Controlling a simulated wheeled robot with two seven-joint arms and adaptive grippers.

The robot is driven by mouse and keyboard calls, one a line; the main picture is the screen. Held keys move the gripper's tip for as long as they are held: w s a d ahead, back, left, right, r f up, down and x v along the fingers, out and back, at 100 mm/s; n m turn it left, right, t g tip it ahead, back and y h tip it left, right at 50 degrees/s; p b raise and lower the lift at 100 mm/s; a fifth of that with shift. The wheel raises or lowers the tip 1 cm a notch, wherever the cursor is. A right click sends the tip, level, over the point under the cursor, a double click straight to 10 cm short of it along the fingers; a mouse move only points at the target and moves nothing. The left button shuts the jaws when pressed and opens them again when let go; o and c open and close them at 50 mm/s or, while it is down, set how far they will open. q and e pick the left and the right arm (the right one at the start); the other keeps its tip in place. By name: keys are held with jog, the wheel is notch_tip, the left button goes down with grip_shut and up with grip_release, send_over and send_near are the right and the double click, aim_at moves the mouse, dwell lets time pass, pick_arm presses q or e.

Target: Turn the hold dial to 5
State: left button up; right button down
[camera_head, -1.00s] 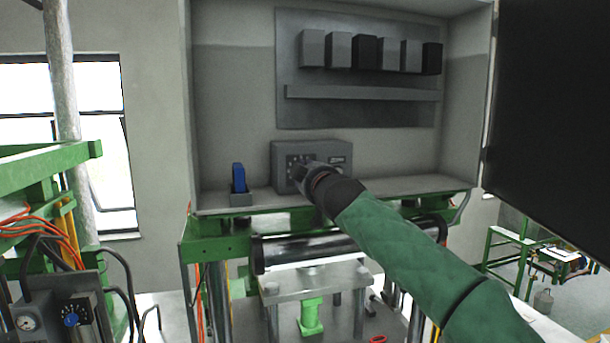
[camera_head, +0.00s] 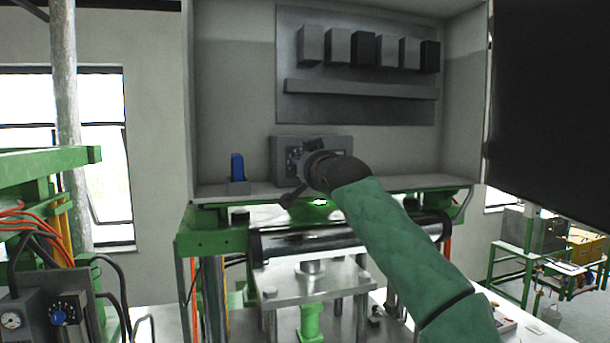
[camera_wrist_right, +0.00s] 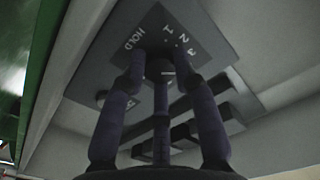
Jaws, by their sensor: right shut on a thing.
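The grey control box (camera_head: 342,143) stands on the shelf of the open cabinet, its dial side partly covered by my right gripper (camera_head: 300,168). In the right wrist view the dark dial plate (camera_wrist_right: 202,48) carries the word HOLD and the numbers 1, 2 and 3; other marks are hidden. My right gripper (camera_wrist_right: 160,74) is shut on the hold dial (camera_wrist_right: 160,68), a small dark knob with a pale mark. The fingers hide most of the knob, so I cannot tell its setting. My left gripper is not in view.
A blue switch (camera_head: 237,167) stands on the shelf left of the box. A row of grey and black blocks (camera_head: 338,45) is on the back panel above. The green press frame (camera_head: 215,238) lies below the shelf. A large black panel (camera_head: 550,110) fills the upper right.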

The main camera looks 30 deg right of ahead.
jog(key=m, duration=0.1)
jog(key=m+b, duration=0.1)
jog(key=f+m, duration=0.1)
jog(key=shift+w+a+m+b, duration=0.15)
jog(key=shift+w+m+b, duration=0.1)
jog(key=shift+m+b, duration=0.05)
jog(key=m+b, duration=0.1)
jog(key=m, duration=0.3)
jog(key=shift+r, duration=0.1)
jog(key=shift+m, duration=0.3)
jog(key=c, duration=1.1)
grip_release()
jog(key=shift+c, duration=0.2)
jog(key=shift+o, duration=0.9)
jog(key=shift+r, duration=0.15)
jog(key=shift+s+r, duration=0.1)
